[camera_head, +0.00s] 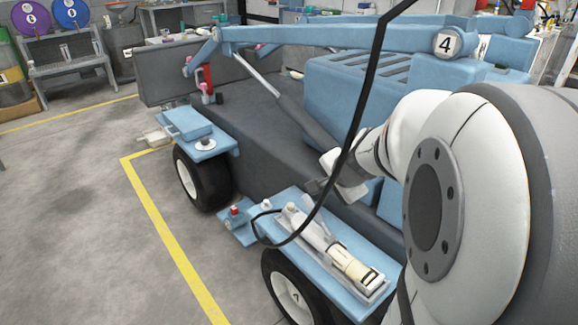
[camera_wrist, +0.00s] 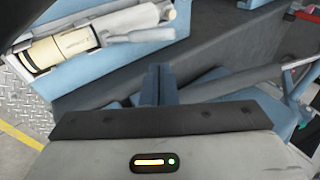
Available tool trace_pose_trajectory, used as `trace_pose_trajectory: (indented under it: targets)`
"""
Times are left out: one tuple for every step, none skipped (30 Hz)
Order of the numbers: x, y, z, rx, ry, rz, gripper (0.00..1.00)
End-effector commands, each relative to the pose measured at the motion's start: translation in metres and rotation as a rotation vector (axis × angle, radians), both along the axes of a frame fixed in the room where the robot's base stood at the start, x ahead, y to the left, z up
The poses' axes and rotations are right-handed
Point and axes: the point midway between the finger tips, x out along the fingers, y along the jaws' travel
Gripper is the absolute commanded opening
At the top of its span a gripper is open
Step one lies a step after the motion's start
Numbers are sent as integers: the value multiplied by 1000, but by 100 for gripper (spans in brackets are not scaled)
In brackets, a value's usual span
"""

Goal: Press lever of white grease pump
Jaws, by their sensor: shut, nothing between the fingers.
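The white grease pump (camera_head: 352,266) lies on the blue fender above the front wheel, with a cream barrel and a grey-white body. In the wrist view the pump (camera_wrist: 62,50) is at the upper left. Its pale lever (camera_wrist: 140,36) points right there. The head view shows the fingers only small.
A black hose (camera_head: 366,105) hangs across the view and curves down beside the pump. A small red-topped fitting (camera_head: 235,212) stands at the fender's left end. The blue boom (camera_head: 330,38) and dark vehicle deck (camera_head: 250,130) lie behind. Floor at left is clear.

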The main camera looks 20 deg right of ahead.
Motion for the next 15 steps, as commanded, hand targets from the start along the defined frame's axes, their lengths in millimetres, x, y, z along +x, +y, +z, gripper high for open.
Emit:
trace_pose_trajectory:
  targets:
    - [4, 1, -9, 1, 3, 2, 0]
    - [6, 1, -13, 1, 3, 3, 0]
    - [10, 1, -20, 0, 4, 3, 0]
    - [14, 1, -25, 0, 4, 3, 0]
    - [17, 1, -30, 1, 4, 2, 0]
    - [23, 2, -38, 2, 4, 3, 0]
    - [26, 2, -44, 0, 5, 3, 0]
    - [30, 3, -50, 1, 5, 3, 0]
    - [36, 3, -56, 1, 4, 3, 0]
    - [39, 3, -62, 0, 4, 3, 0]
    - [43, 3, -67, 0, 4, 3, 0]
    - [48, 3, -74, 1, 4, 2, 0]
    - [51, 3, -78, 1, 4, 2, 0]
    - [55, 4, -82, 0, 2, 2, 0]
    - [59, 4, -88, -1, 2, 3, 0]
